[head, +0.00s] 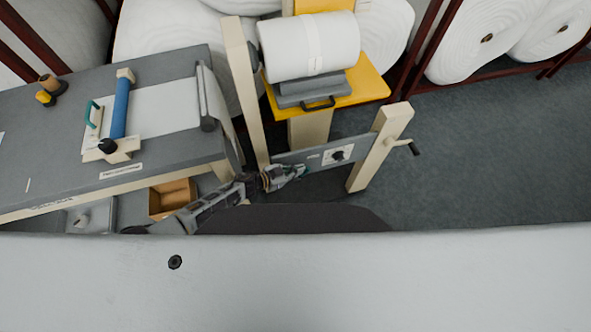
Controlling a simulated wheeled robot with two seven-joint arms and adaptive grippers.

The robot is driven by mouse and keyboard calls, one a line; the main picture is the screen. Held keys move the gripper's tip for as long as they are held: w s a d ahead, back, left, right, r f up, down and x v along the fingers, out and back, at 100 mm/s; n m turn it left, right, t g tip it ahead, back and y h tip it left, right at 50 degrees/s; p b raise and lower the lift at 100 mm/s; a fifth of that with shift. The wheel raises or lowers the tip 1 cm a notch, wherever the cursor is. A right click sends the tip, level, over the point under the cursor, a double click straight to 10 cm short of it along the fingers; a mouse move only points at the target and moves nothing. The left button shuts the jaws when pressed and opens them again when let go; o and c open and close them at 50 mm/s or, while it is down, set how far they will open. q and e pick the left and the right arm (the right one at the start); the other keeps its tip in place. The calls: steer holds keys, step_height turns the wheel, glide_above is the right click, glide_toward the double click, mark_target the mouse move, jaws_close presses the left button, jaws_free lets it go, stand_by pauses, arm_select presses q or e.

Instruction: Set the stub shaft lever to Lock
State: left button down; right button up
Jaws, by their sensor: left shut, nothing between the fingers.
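A grey crossbar (362,148) spans two cream posts. It carries a white plate (347,150) with a small dark knob or lever (338,156). I take this for the stub shaft lever; the plate's markings and its exact setting are too small to read. My left gripper (300,171) is shut and empty. In the picture it is just left of the plate and slightly below it, overlapping the crossbar's lower edge. I cannot tell whether it touches the bar. My right gripper is not in view.
A white roll (308,47) sits above a yellow platform (369,82) behind the crossbar. A dark-handled crank (413,148) sticks out from the right post (374,160). A grey worktable (55,135) stands at left. The floor at right is clear.

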arm_select(q)
steer(key=shift+d, duration=0.2)
steer(key=shift+w+d, duration=0.1)
steer(key=shift+d, duration=0.45)
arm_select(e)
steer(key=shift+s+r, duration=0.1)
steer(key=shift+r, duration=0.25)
